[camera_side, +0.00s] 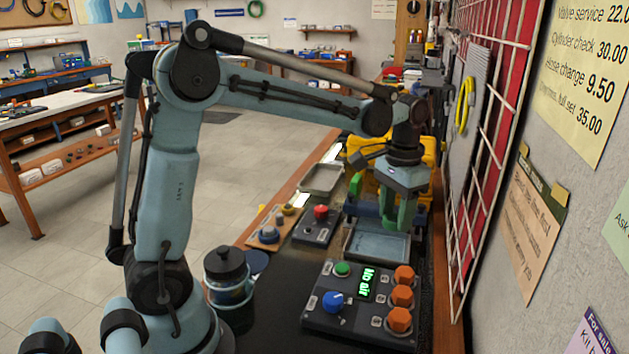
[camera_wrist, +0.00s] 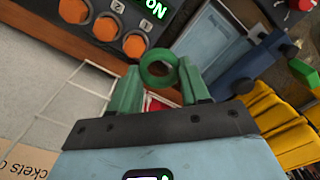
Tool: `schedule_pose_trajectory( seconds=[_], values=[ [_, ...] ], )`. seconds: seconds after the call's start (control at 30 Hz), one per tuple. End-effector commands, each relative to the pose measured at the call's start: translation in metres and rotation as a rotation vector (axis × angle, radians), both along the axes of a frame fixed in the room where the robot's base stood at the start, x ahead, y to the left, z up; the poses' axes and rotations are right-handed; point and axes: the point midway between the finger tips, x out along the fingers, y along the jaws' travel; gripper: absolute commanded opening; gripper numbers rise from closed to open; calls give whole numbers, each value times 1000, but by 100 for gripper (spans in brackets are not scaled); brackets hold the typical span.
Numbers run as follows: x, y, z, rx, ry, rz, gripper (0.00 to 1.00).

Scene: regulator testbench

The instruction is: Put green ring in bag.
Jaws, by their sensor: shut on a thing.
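The green ring (camera_wrist: 158,68) is between the two green fingertips of my gripper (camera_wrist: 160,84) in the wrist view, its hole facing the camera. My gripper is shut on it. In the side view my gripper (camera_side: 398,214) points down above the far end of the blue-grey tray (camera_side: 376,245); the ring cannot be made out there. I see nothing that is surely a bag. A bulky yellow thing (camera_side: 428,153) stands behind my gripper and also shows at the right of the wrist view (camera_wrist: 285,122); I cannot tell whether it is a bag or a case.
The control panel (camera_side: 350,318) with orange knobs and a "No air" display is at the near end of the bench. A red-button box (camera_side: 318,226) and a metal tray (camera_side: 322,178) lie left of my gripper. A white wire grid (camera_side: 488,150) borders the right side.

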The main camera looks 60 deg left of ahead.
Motion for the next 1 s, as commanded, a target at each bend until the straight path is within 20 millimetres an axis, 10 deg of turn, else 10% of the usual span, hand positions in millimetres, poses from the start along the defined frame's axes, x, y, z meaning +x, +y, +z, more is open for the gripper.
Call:
schedule_pose_trajectory(
  seconds=[0.23, 0.7, 1.0],
  values=[
    [8, -20, -17, 0, 0, 3, 18],
    [34, 67, -71, 0, 0, 5, 18],
    [40, 84, -89, 0, 0, 0, 18]
  ],
)
